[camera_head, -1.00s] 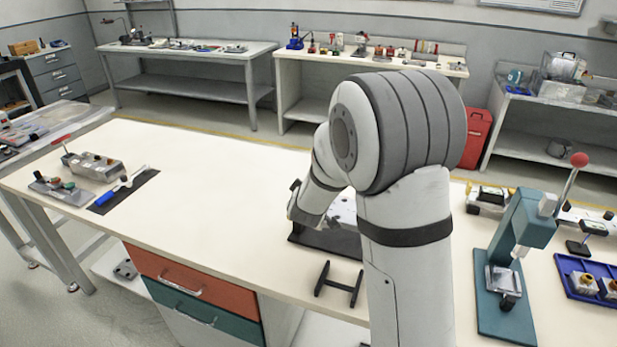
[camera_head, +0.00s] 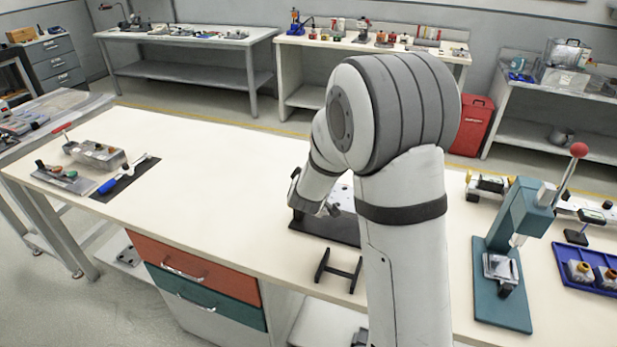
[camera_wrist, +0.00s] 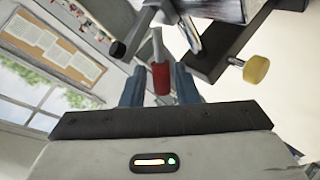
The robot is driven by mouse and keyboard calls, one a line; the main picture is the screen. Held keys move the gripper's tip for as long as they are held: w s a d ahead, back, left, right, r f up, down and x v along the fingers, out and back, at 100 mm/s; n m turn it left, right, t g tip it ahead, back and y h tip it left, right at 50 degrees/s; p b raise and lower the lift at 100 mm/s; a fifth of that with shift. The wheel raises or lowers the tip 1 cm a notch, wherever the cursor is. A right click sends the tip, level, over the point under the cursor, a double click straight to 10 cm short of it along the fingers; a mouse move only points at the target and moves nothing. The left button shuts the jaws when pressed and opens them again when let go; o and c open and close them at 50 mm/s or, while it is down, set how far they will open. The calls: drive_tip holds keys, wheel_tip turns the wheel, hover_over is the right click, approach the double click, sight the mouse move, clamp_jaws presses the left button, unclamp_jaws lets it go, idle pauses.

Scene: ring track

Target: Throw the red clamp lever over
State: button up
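The red clamp lever (camera_wrist: 161,79) shows in the wrist view as a red grip on a thin metal rod, which runs up to a metal clamp fixture. My gripper (camera_wrist: 160,84) has its two blue-grey fingers on either side of the red grip, with narrow gaps visible, so it looks open around it. The fixture's dark base (camera_head: 325,230) stands on the bench in the head view. My arm hides most of the fixture there, and the lever does not show.
A black stand (camera_head: 338,270) lies in front of the fixture. A green press (camera_head: 510,230) and a blue tray (camera_head: 585,270) are at right. The bench's middle left is clear.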

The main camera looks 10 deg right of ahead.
drive_tip(key=shift+f+b, duration=0.3)
drive_tip(key=shift+b, duration=0.5)
drive_tip(key=shift+s+t+y+b, duration=0.1)
drive_tip(key=shift+t+y+b, duration=0.2)
drive_tip(key=shift+b, duration=0.95)
drive_tip(key=shift+r+m+b, duration=0.1)
drive_tip(key=shift+m+b, duration=0.2)
drive_tip(key=shift+b, duration=0.3)
